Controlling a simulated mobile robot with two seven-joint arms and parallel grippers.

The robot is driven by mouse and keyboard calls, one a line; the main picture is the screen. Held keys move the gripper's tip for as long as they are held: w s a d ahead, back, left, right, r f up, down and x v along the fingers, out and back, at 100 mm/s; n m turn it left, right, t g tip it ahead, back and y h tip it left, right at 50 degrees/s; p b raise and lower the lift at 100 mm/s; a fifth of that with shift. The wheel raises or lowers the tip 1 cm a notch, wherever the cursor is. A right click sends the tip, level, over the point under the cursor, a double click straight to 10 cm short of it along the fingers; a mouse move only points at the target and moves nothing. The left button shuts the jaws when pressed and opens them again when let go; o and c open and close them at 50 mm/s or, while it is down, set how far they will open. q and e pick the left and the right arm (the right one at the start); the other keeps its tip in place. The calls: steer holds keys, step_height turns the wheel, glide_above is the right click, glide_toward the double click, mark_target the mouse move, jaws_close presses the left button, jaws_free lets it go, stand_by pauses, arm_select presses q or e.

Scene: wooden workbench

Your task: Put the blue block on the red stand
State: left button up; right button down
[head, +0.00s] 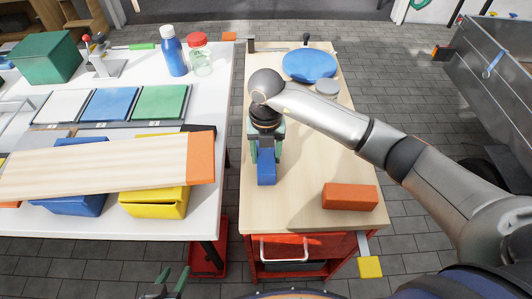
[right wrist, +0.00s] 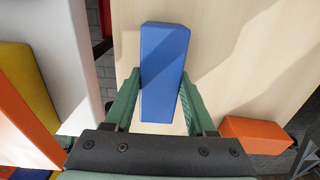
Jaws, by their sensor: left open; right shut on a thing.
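The blue block (head: 266,170) is held over the left part of the wooden workbench, pointing toward the front edge. In the right wrist view the blue block (right wrist: 164,70) sits between the green fingers of my right gripper (right wrist: 162,88), which is shut on it. My right gripper (head: 265,152) reaches down from above. I cannot tell whether the block touches the wood. An orange-red block, seemingly the red stand (head: 350,196), lies at the front right of the bench with nothing on it. It also shows in the right wrist view (right wrist: 256,134). My left gripper (head: 167,282) is open and empty at the bottom edge.
The wooden bench (head: 308,150) is clear between the blue block and the red stand. A blue disc (head: 310,65) and a grey disc (head: 327,87) lie at its back. A white table (head: 215,110) with bins and a long board (head: 110,167) stands left, across a gap.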

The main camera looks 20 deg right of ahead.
mark_target(266, 154)
steer(key=shift+f, duration=0.1)
steer(key=shift+c, duration=1.1)
jaws_free()
step_height(266, 154, up, 12)
steer(key=shift+r, duration=0.2)
